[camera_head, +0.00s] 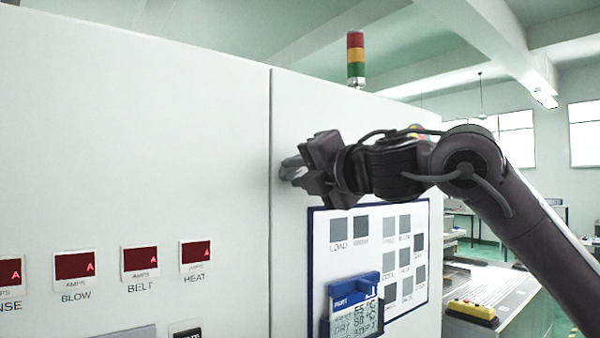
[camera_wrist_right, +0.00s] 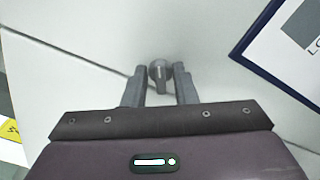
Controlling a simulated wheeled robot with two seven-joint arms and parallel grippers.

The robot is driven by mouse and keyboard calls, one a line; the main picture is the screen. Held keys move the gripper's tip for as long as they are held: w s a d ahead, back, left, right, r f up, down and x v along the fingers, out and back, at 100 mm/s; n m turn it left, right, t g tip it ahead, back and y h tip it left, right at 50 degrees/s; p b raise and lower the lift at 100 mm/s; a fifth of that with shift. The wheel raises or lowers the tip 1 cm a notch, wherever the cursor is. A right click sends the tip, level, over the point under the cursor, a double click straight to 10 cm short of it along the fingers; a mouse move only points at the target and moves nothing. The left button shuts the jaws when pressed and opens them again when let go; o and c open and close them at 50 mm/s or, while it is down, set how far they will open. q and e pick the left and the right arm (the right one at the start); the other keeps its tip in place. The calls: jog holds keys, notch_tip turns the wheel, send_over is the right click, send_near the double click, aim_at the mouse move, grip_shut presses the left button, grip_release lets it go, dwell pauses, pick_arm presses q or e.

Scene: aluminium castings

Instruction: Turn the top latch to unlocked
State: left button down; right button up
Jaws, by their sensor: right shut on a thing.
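The top latch (camera_head: 291,166) is a small grey metal knob on the white cabinet door, just right of the vertical door seam. In the right wrist view the latch (camera_wrist_right: 160,74) shows as a round hub with a short lever pointing down between the fingers. My right gripper (camera_head: 300,174) is at the latch, with its fingers on either side of the lever; it also shows in the wrist view (camera_wrist_right: 160,88). It is shut on the latch. In the head view my gripper hides part of the latch. My left gripper is not in view.
A blue-framed chart (camera_head: 404,288) with grey squares is on the door below my right gripper. A blue-edged display (camera_head: 354,306) sticks out over its lower part. Red meters (camera_head: 75,265) line the left panel. A signal light (camera_head: 356,60) stands above the cabinet.

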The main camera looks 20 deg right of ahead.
jog(key=n, duration=0.6)
jog(key=shift+a, duration=0.1)
jog(key=n+p, duration=0.1)
jog(key=n, duration=0.4)
jog(key=shift+a, duration=0.1)
jog(key=shift+n, duration=0.4)
jog(key=shift+f, duration=0.1)
jog(key=o, duration=0.7)
jog(key=shift+c, duration=0.2)
jog(key=shift+w, duration=0.1)
